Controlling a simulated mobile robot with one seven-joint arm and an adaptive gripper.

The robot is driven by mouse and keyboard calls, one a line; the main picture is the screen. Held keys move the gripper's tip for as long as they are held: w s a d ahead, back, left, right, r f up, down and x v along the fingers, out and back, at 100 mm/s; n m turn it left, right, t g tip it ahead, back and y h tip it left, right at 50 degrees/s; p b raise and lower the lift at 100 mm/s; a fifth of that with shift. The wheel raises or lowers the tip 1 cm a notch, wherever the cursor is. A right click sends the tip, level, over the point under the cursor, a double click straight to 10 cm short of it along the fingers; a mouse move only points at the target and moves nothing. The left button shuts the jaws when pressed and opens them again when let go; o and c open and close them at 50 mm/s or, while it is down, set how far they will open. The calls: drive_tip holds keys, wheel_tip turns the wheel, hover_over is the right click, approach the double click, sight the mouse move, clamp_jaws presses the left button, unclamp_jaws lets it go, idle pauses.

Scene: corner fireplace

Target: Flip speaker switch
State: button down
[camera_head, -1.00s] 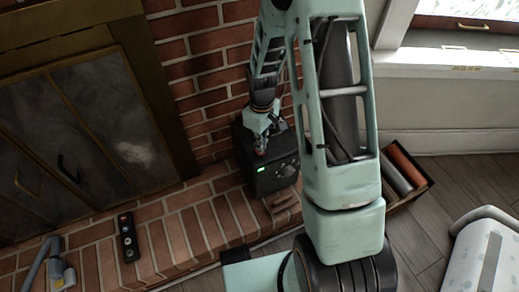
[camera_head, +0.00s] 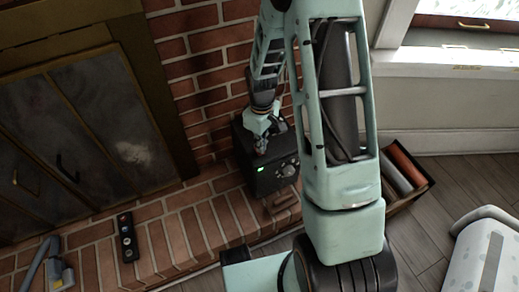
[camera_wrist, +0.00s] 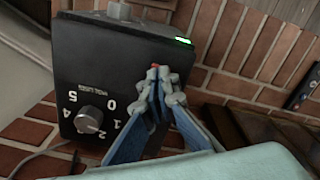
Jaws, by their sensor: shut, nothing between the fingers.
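The speaker (camera_head: 268,174) is a dark box on the brick hearth, close to the brick wall, with a lit green light on its front. In the wrist view the black speaker (camera_wrist: 85,62) appears rotated, with a silver dial (camera_wrist: 88,119) ringed by white numbers and the green light (camera_wrist: 183,41). My gripper (camera_head: 260,149) is at the speaker's upper front. In the wrist view my gripper (camera_wrist: 157,84) has its fingers together and empty, before the speaker's face. A small red spot (camera_wrist: 155,66) shows right at the fingertips; the fingers hide most of the switch area. I cannot tell whether they touch it.
A dark remote (camera_head: 127,237) lies on the brick hearth (camera_head: 180,232) to the left. A box with rolled items (camera_head: 404,168) stands on the wooden floor to the right. A white spotted object (camera_head: 487,258) is at the lower right.

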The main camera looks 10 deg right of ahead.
drive_tip(key=shift+f+b, duration=0.45)
drive_tip(key=shift+f, duration=0.25)
drive_tip(key=shift+r, duration=0.15)
drive_tip(key=shift+r+p, duration=2.75)
drive_tip(key=shift+r, duration=0.65)
